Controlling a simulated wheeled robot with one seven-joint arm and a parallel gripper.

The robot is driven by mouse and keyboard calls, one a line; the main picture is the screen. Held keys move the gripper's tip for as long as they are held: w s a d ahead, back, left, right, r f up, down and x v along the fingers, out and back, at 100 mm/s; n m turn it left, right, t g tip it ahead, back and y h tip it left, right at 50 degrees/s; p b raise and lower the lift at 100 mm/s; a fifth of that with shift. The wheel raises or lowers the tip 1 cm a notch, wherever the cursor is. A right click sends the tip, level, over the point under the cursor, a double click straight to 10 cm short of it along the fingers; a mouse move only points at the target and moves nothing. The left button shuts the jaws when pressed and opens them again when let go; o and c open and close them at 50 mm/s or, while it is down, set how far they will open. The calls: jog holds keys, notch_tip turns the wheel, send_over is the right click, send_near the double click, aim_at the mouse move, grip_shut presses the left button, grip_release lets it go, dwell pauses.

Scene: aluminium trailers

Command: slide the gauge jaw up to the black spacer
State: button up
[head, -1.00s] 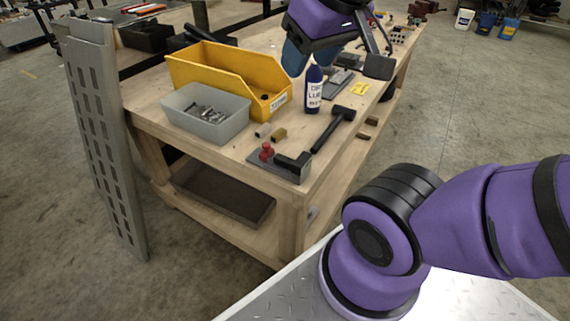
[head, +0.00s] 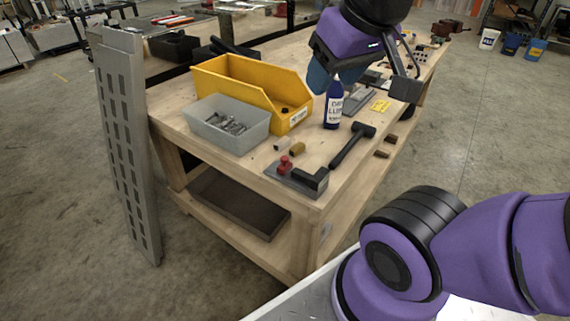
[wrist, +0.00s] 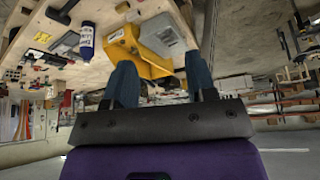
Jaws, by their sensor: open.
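On the near corner of the wooden workbench lies a small grey plate fixture (head: 283,179), which looks like the gauge. A red knob (head: 285,164) stands on its left part. A black angled block (head: 312,178) sits at its right end; I cannot tell whether it is the black spacer or part of the gauge. The gap between them is too small to judge. My gripper (head: 324,82) is above the bench, behind the fixture and near the blue bottle (head: 333,110). In the wrist view its two blue fingers (wrist: 160,68) are apart with nothing between them.
A hammer (head: 352,146) lies just behind the fixture. A yellow bin (head: 238,82) and a grey bin (head: 226,125) with metal parts stand farther left. A slotted metal panel (head: 128,150) stands upright beside the bench (head: 330,195).

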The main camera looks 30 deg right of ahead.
jog(key=shift+o, duration=0.4)
jog(key=shift+w, duration=0.1)
jog(key=n+g+h, duration=0.4)
jog(key=n+g, duration=0.3)
jog(key=n, duration=0.6)
send_over(284, 157)
jog(key=w+a, duration=0.2)
jog(key=a, duration=0.2)
notch_tip(284, 157, down, 26)
jog(key=f, duration=0.1)
jog(key=x, duration=0.9)
jog(key=shift+s+d+f, duration=0.15)
jog(key=shift+s+f, duration=0.1)
jog(key=shift+f, duration=0.1)
